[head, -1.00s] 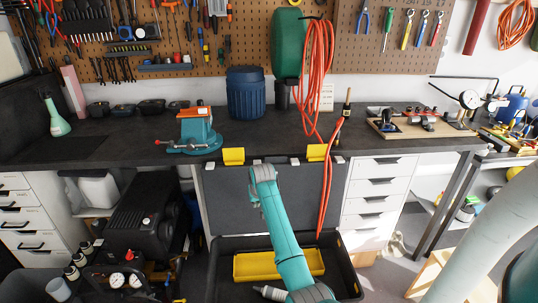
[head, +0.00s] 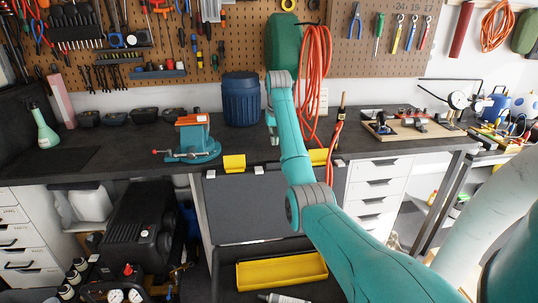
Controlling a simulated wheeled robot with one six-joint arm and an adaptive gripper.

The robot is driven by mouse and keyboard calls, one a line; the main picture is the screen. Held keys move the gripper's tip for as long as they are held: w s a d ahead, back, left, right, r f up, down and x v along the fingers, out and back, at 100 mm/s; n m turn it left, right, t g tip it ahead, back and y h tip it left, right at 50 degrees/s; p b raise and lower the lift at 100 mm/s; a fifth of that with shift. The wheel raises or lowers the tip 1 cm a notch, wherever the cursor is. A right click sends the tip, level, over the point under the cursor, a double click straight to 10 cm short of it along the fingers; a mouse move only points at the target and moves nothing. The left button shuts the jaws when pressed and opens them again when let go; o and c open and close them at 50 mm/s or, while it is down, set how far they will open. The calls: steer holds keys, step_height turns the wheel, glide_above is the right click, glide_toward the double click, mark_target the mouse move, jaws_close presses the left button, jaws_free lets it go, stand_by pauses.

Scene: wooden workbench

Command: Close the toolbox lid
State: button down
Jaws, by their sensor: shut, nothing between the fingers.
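The toolbox (head: 225,285) is a dark open box at the bottom centre of the head view. Its lid (head: 245,208) stands upright as a grey panel in front of the workbench, with yellow latches (head: 234,163) at its top edge. A yellow tray (head: 282,272) lies inside the box. My teal arm reaches up across the lid and hides part of its right side. My gripper (head: 273,138) is small and partly hidden by my wrist. It points down above the bench top, beyond the lid's top edge in the picture, and looks shut and empty.
The dark workbench (head: 110,150) carries a teal vise (head: 194,140) left of my gripper and a blue barrel (head: 241,98) behind. A red-orange hose (head: 316,85) hangs just right of my arm. White drawers (head: 377,185) stand right of the lid, a black compressor (head: 140,225) left.

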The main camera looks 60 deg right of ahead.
steer(key=x, duration=1)
steer(key=shift+s, duration=0.1)
steer(key=shift+a, duration=0.15)
